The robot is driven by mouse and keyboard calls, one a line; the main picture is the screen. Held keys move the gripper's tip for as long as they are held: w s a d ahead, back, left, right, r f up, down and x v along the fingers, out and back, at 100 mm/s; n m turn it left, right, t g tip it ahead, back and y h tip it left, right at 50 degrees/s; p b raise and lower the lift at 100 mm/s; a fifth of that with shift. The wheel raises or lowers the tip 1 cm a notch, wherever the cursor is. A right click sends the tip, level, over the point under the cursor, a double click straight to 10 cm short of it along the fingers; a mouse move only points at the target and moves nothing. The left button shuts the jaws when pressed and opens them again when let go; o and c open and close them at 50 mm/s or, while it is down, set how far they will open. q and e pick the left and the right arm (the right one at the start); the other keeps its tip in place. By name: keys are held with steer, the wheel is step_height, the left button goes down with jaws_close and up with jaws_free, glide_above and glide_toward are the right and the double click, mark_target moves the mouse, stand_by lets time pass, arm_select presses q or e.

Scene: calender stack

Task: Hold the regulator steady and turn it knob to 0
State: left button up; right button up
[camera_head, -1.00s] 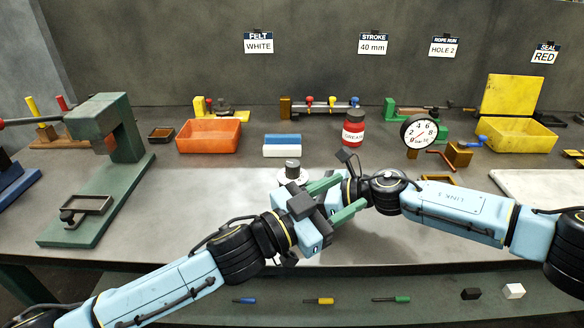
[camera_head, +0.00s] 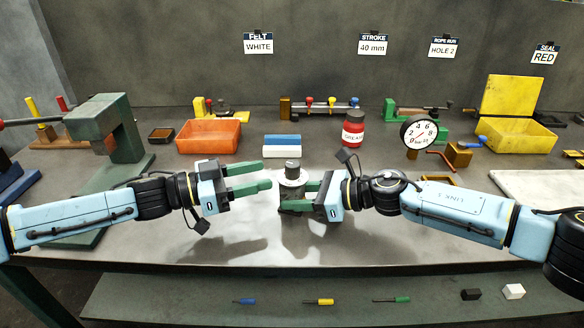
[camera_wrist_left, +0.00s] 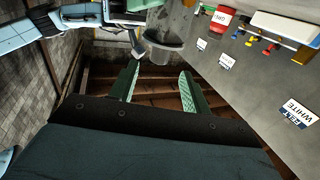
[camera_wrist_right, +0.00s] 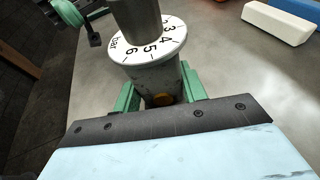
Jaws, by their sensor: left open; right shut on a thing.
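The regulator (camera_head: 293,190) stands upright on the bench, a grey cylinder with a white numbered dial and a dark grey knob (camera_head: 292,167) on top. In the right wrist view the regulator body (camera_wrist_right: 155,80) is between the green fingers, below the dial (camera_wrist_right: 150,45) with numbers and "bar". My right gripper (camera_head: 300,197) is shut on the regulator body from the right. My left gripper (camera_head: 262,178) is open and empty, just left of the regulator at about dial height. The left wrist view shows its two green fingers apart (camera_wrist_left: 160,85). The knob's set value is not readable.
A pressure gauge (camera_head: 419,133) stands behind to the right, and a red grease jar (camera_head: 353,130) is behind the regulator. Blue and white blocks (camera_head: 282,146) and an orange tray (camera_head: 208,136) are behind to the left.

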mark_target(286, 170)
arm_select(q)
steer(key=x, duration=0.8)
steer(key=shift+c, duration=0.2)
steer(key=c, duration=0.9)
